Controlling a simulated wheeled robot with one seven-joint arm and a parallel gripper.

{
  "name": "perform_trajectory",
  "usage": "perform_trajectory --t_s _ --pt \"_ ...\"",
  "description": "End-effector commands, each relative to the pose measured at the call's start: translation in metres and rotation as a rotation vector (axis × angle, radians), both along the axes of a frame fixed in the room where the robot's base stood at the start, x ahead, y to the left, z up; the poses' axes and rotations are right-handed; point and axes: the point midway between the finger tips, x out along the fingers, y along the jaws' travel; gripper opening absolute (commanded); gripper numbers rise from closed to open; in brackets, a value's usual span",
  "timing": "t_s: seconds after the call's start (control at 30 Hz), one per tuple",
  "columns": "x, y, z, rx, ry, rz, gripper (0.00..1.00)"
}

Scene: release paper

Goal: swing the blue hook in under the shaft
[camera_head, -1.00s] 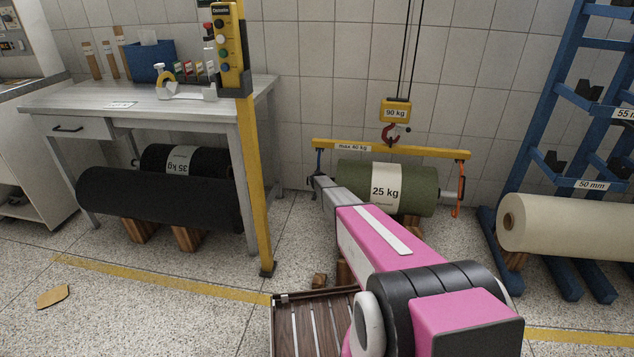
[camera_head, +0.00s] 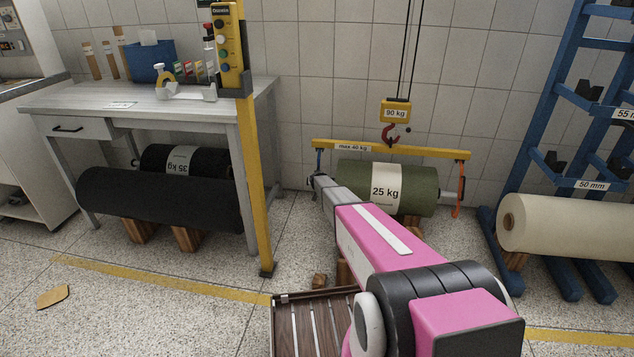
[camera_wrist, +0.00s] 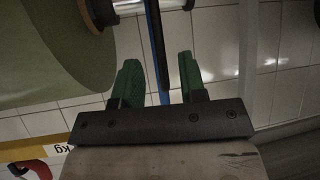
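The blue hook (camera_head: 318,159) hangs from the left end of the yellow beam (camera_head: 430,153), left of the green roll (camera_head: 420,188) labelled 25 kg. In the wrist view, which looks inverted, the blue hook (camera_wrist: 156,45) is a thin dark-blue bar passing between my green fingers. My gripper (camera_wrist: 158,62) is open, with a gap visible on both sides of the bar. The shaft (camera_wrist: 150,5) is a grey bar at the top edge, sticking out of the roll's core. The hook's lower end is out of the wrist view. In the head view my arm partly hides this area.
An orange hook (camera_head: 460,190) hangs at the beam's right end. A table (camera_head: 232,90) with dark rolls beneath and a yellow post (camera_head: 255,180) stand left. A blue rack (camera_head: 550,120) stands right. The tiled wall is behind.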

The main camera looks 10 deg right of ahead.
Motion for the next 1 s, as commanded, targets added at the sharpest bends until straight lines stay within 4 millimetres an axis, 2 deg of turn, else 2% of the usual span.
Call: perform_trajectory --t_s 0.03,0.2,0.67,0.77,0.83,0.97,1.0 --pt "-0.013 0.001 0.009 0.0 0.0 0.0 0.38" --pt "-0.033 0.004 0.023 0.0 -0.001 0.0 0.38" --pt "-0.043 0.004 0.029 -0.001 0.005 -0.002 0.38" --pt "-0.069 0.001 0.039 -0.007 0.042 -0.015 0.38" --pt "-0.102 -0.002 0.05 -0.016 0.093 -0.03 0.38" --pt "-0.183 -0.009 0.075 -0.03 0.232 -0.056 0.38" --pt "-0.209 -0.01 0.082 -0.033 0.278 -0.06 0.38"
